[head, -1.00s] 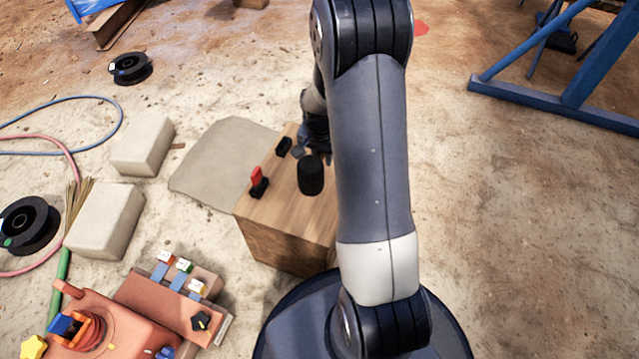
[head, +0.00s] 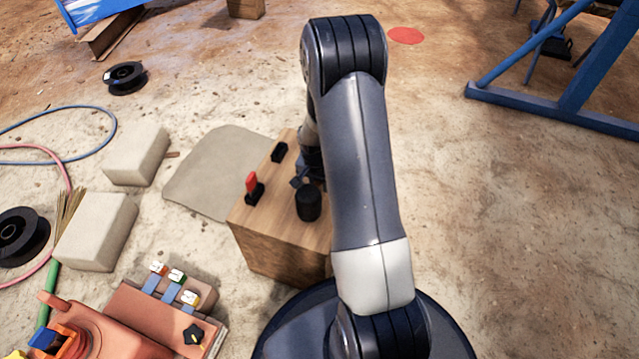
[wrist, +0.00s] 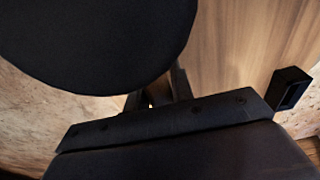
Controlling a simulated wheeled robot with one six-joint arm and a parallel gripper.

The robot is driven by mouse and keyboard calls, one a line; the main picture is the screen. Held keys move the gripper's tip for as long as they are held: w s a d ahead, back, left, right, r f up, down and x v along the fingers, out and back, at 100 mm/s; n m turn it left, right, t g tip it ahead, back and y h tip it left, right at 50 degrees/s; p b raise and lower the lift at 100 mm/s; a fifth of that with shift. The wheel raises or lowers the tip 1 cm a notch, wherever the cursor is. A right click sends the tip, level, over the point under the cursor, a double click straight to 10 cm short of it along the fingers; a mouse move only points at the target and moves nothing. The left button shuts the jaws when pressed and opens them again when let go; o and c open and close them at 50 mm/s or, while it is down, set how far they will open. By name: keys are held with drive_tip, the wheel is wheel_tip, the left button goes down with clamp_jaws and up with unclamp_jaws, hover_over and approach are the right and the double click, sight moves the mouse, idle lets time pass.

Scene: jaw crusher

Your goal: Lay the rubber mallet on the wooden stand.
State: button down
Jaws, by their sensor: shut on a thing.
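The rubber mallet's black head (head: 308,202) shows over the right part of the wooden stand's top in the head view. The same head (wrist: 95,40) fills the upper left of the wrist view. My gripper (head: 300,181), partly hidden by my arm, is just behind the head, shut on the mallet. In the wrist view my gripper (wrist: 155,101) is at the head's lower edge, and the handle is mostly hidden. The wooden stand (head: 275,252) is a block with a bare wood top; its wood also shows in the wrist view (wrist: 240,45). I cannot tell whether the mallet touches it.
A black holder (head: 279,152) and a red-and-black piece (head: 253,189) stand on the stand's top. Pale blocks (head: 98,232), a black spool (head: 22,230) and an orange machine (head: 150,318) with levers lie to the left.

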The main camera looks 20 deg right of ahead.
drive_tip(key=shift+f, duration=0.2)
drive_tip(key=c, duration=1.2)
unclamp_jaws()
drive_tip(key=shift+c, duration=0.2)
drive_tip(key=shift+r, duration=0.1)
drive_tip(key=r+p, duration=0.1)
drive_tip(key=r, duration=0.3)
drive_tip(key=r+p, duration=0.2)
drive_tip(key=r, duration=0.2)
drive_tip(key=s+a+r+p, duration=0.1)
drive_tip(key=r, duration=0.3)
drive_tip(key=shift+r, duration=0.1)
